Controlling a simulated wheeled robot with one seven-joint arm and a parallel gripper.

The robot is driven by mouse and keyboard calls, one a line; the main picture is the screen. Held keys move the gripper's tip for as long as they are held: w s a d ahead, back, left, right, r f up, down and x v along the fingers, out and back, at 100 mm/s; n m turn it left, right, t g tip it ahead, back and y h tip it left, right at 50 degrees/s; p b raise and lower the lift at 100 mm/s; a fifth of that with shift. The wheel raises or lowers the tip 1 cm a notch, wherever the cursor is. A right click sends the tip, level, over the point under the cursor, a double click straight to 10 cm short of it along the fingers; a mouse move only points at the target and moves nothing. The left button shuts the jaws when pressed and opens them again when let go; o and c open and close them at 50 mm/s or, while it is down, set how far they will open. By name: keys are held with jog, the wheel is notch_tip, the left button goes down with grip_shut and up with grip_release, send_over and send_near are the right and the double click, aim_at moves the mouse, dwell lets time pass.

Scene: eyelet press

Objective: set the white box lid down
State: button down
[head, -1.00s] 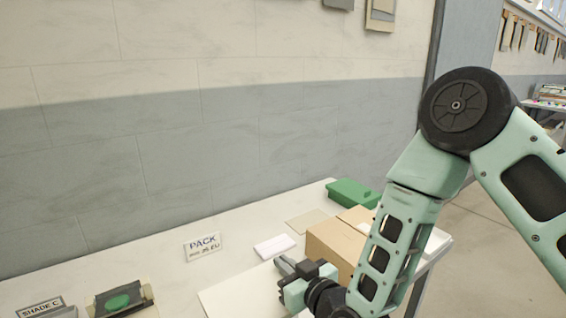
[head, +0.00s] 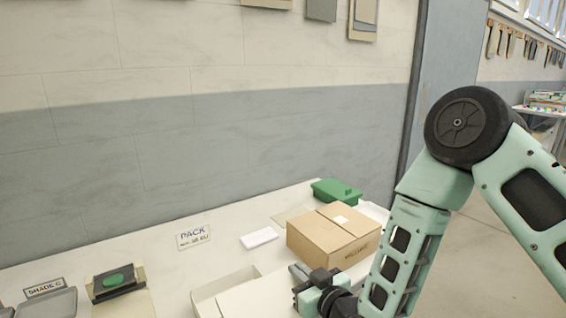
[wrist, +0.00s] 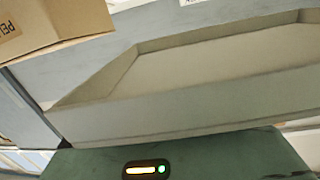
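The white box lid (head: 264,298) is a flat pale panel at the bottom middle of the head view, lying across the right part of an open white box (head: 208,293). My gripper (head: 301,272) is at the lid's right edge and appears shut on it, though its fingertips are partly hidden. In the wrist view the open box (wrist: 215,62) shows its shallow empty inside and rim. A pale panel (wrist: 190,112), apparently the lid, runs in front of it, close to my gripper's body. Whether lid and box touch is unclear.
A brown cardboard box (head: 325,236) stands just behind my gripper and shows at the upper left of the wrist view (wrist: 50,25). A green case (head: 335,190), a pale pink-white block (head: 259,238), a PACK sign (head: 193,237) and a green pad (head: 118,282) are on the table.

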jog(key=w+d+f+m+t+h, duration=0.1)
jog(key=d+f+m+h, duration=0.2)
jog(key=d, duration=1.1)
jog(key=d+f+m+t+h, duration=0.1)
jog(key=d+f+m+h, duration=0.2)
jog(key=d, duration=1.2)
notch_tip(320, 180, down, 5)
jog(key=shift+w+r+h, duration=0.15)
jog(key=shift+w+h, duration=0.25)
jog(key=shift+h, duration=0.6)
jog(key=shift+a, duration=0.1)
jog(key=s+f, duration=0.3)
jog(key=s, duration=0.6)
jog(key=shift+f, duration=0.2)
jog(key=shift+f, duration=0.1)
